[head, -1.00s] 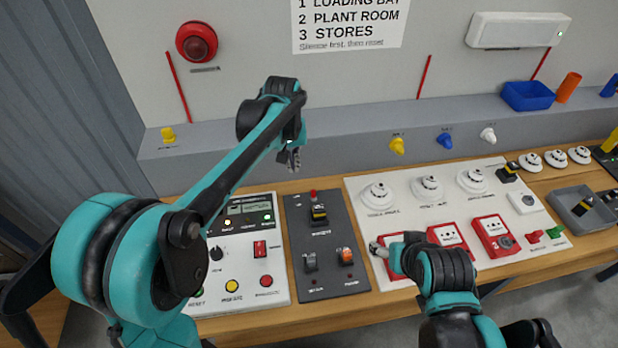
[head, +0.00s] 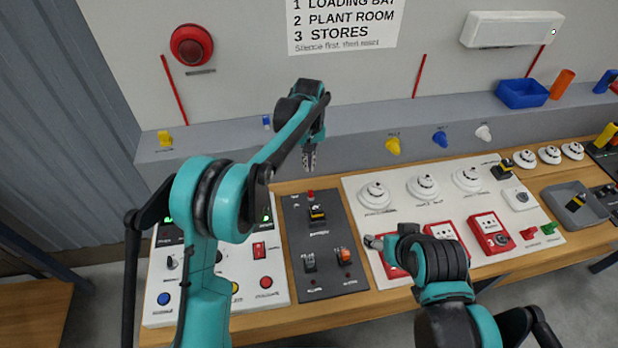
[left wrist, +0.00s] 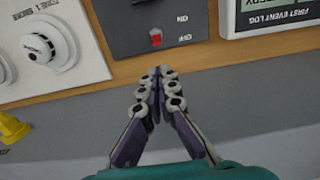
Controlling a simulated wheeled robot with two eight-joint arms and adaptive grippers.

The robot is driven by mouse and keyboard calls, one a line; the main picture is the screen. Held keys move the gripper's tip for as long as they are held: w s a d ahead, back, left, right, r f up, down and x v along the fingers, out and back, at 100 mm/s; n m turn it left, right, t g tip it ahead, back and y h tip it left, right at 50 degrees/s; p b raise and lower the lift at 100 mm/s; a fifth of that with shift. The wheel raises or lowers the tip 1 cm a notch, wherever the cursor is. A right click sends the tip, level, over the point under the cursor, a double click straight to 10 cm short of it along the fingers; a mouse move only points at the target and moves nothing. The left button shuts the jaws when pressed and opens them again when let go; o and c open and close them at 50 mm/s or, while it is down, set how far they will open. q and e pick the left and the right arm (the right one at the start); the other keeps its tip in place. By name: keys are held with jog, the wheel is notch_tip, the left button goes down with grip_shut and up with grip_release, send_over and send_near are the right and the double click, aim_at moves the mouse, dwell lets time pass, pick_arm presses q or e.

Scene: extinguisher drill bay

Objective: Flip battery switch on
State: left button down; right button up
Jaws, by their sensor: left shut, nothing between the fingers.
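The dark switch panel (head: 325,270) lies on the bench with a black and yellow switch block (head: 317,214) above the BATTERY label. A small red piece (head: 311,196) sits at its far end. In the left wrist view the red piece (left wrist: 156,38) shows beside ON and OFF marks; the block is mostly cut off. My left gripper (head: 309,168) is shut and empty, above the bench's back edge, beyond the panel and apart from it. In the left wrist view its fingertips (left wrist: 157,72) meet. My right gripper (head: 372,242) is by a red call point; its jaws are unclear.
Two rocker switches (head: 344,256) sit nearer on the dark panel. A white control panel (head: 265,297) is left, partly behind my left arm. A white board (head: 400,207) with detectors and red call points is right. A grey ledge (head: 230,142) runs behind the bench.

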aim_at(311, 194)
pick_arm(q)
notch_tip(311, 194, down, 10)
jog(key=shift+r+b, duration=0.15)
jog(key=shift+b, duration=0.9)
jog(key=shift+s+r+t, duration=0.2)
jog(key=shift+s+t, duration=0.25)
jog(key=shift+t, duration=0.35)
jog(key=shift+s+d+t+b, duration=0.15)
jog(key=shift+s+t+b, duration=0.1)
jog(key=shift+t+b, duration=0.25)
jog(key=t+b, duration=0.1)
jog(key=s+t+y, duration=0.1)
jog(key=t, duration=0.1)
jog(key=shift+s+d+b, duration=0.15)
jog(key=shift+s+b, duration=0.1)
jog(key=shift+b, duration=0.1)
jog(key=shift+w+r, duration=0.1)
jog(key=shift+r, duration=0.15)
jog(key=shift+w, duration=0.1)
jog(key=shift+r+p, duration=0.7)
jog(key=shift+r, duration=0.05)
